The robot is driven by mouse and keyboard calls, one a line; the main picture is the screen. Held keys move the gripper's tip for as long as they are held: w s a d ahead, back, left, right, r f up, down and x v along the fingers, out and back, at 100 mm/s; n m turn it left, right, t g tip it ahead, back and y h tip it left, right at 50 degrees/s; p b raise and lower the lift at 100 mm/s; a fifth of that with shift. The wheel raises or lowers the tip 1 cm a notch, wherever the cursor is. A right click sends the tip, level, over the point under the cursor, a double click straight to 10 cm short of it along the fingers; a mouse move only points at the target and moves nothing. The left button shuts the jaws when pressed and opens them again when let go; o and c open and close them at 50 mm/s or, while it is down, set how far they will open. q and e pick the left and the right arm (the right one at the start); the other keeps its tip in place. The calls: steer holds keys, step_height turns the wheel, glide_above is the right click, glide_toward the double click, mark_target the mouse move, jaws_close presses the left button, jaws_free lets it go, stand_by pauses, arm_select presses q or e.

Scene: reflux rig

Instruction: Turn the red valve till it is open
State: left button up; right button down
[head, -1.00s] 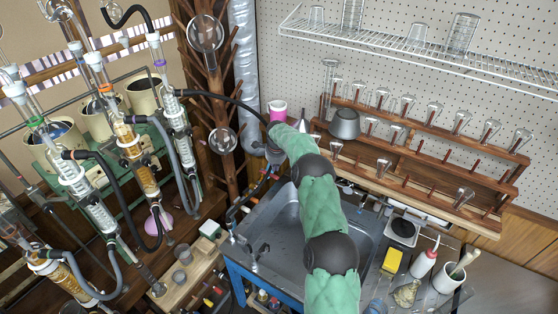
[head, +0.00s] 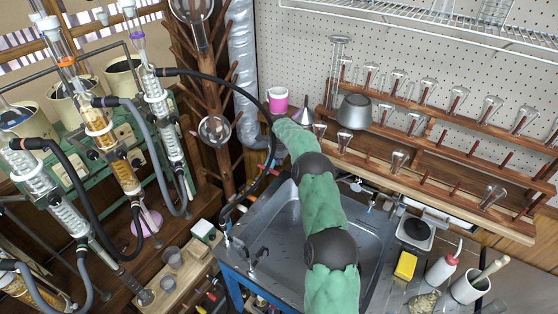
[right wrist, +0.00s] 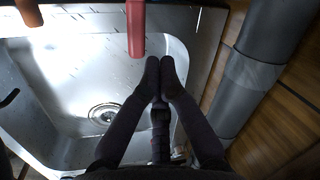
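A red, rounded bar (right wrist: 136,28), which may be the red valve's handle, hangs into the top of the right wrist view above the sink. My right gripper (right wrist: 160,68) points toward it, with its dark fingertips together just below and to the right of the bar. A small gap seems to show between them, and nothing is visibly held. In the head view my green-sleeved right arm reaches over the sink to its back left corner. The gripper there is mostly hidden by the arm, and a small red spot (head: 273,171) shows beside it. My left gripper is out of view.
The grey sink (head: 290,240) lies under my right arm. A black hose (head: 235,88) runs from the glassware to the sink's back left. A yellow sponge (head: 405,265) lies on the right.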

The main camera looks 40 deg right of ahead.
steer(key=f, duration=0.3)
steer(key=a+f+b, duration=0.1)
steer(key=f, duration=0.1)
steer(key=shift+w, duration=0.1)
steer(key=shift+w+a+f+b, duration=0.15)
steer(key=shift+w+a, duration=0.4)
steer(key=shift+a, duration=1.1)
steer(key=shift+w+a+f+b, duration=0.1)
steer(key=shift+w+a+b, duration=0.3)
steer(key=shift+a, duration=1.25)
steer(key=shift+w+a+f+b, duration=0.1)
steer(key=shift+w+a, duration=0.55)
steer(key=shift+a, duration=1)
steer(key=shift+s+d+r+p, duration=0.15)
steer(key=shift+r+p, duration=0.15)
steer(key=shift+r, duration=0.5)
steer(key=shift+s+d+r+p, duration=0.1)
steer(key=shift+s+r+p, duration=0.2)
steer(key=shift+r, duration=0.5)
steer(key=shift+s+d+r+p, duration=0.1)
steer(key=shift+r+p, duration=0.25)
steer(key=shift+r, duration=0.45)
steer(key=shift+w, duration=0.1)
